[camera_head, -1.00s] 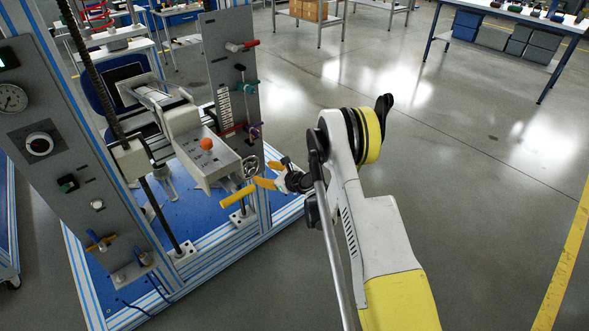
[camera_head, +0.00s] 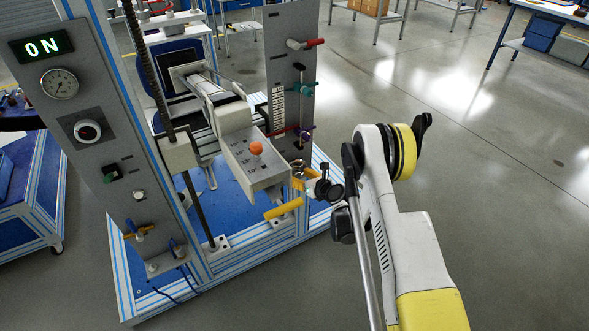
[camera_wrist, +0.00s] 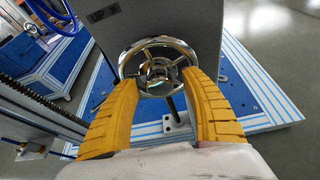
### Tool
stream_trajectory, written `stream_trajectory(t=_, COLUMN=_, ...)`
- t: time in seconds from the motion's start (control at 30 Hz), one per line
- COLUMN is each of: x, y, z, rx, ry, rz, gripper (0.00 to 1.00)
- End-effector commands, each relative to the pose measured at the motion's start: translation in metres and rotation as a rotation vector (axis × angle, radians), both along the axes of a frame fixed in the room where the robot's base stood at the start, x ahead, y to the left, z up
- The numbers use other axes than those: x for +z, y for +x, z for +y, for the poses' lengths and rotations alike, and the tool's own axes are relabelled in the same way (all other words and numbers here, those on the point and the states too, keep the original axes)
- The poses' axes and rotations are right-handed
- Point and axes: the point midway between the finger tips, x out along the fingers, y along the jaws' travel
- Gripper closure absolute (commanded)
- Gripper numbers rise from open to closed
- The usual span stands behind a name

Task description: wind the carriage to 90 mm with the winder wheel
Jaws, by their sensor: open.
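The winder wheel (camera_wrist: 159,70) is a chrome spoked handwheel on the grey carriage box, facing me in the wrist view. My gripper (camera_wrist: 160,78) is open. Its two yellow fingers lie at the left and right of the wheel and overlap its rim in the picture; I cannot tell whether they touch it. In the head view my gripper (camera_head: 299,177) is at the box's right end and mostly hides the wheel. The carriage (camera_head: 245,165) is a pale grey box with an orange knob (camera_head: 257,148) on top. A white scale (camera_head: 278,108) stands behind it; its numbers are too small to read.
A grey control panel (camera_head: 90,125) with a lit ON display stands at left. A threaded column (camera_head: 150,70) rises beside the box. Open floor (camera_head: 480,190) lies to the right.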

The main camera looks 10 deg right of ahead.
Motion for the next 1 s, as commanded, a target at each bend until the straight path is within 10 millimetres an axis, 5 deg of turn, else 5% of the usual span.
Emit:
stream_trajectory(t=0.3, x=-0.0024, y=-0.0004, z=0.0021, rx=-0.001, ry=0.0, rz=0.0, gripper=0.45)
stream_trajectory(t=0.5, x=-0.0023, y=-0.0003, z=0.002, rx=-0.001, ry=0.0, rz=0.0, gripper=0.98)
stream_trajectory(t=1.0, x=-0.0024, y=-0.0001, z=0.0007, rx=-0.004, ry=0.067, rz=0.02, gripper=0.99)
